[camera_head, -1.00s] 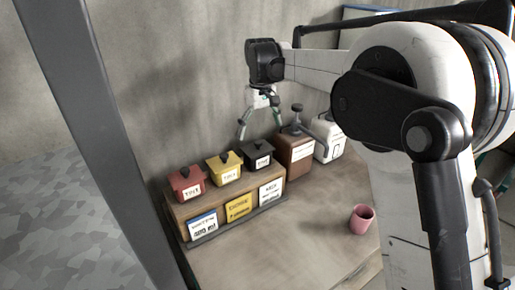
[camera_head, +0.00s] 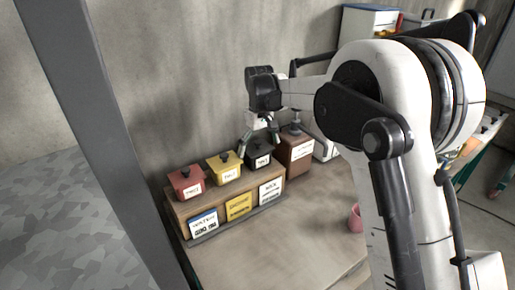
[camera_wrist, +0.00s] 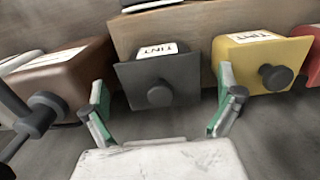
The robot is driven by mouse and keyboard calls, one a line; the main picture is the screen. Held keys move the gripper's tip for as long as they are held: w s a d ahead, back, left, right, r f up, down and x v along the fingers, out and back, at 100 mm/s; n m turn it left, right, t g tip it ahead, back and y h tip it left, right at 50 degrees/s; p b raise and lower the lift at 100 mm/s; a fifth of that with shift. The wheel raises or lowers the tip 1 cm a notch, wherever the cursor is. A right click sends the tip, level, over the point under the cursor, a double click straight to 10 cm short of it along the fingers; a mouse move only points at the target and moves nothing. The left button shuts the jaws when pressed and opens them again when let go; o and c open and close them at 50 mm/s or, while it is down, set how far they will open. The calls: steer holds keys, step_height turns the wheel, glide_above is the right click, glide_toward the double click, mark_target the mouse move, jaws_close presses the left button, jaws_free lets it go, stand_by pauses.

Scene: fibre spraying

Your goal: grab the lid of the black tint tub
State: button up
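The black tint tub (camera_head: 262,162) stands at the right end of a row of tint tubs on a wooden stand. In the wrist view its dark lid (camera_wrist: 160,78) and round black knob (camera_wrist: 159,94) lie between my fingers, beyond the fingertips. My gripper (camera_head: 259,146) is above the black tub and partly hides its lid in the head view. In the wrist view my gripper (camera_wrist: 168,98) is open, with green-padded fingers spread either side of the knob. I cannot tell the exact height of the fingertips over the lid.
The yellow tub (camera_head: 224,165) and red tub (camera_head: 187,182) stand to the left. A brown box (camera_head: 296,152) with a dark handle stands close on the right. A pink cup (camera_head: 355,218) is on the table, partly behind my arm. The wall is behind.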

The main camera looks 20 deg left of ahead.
steer(key=c, duration=1.2)
steer(key=shift+r, duration=0.1)
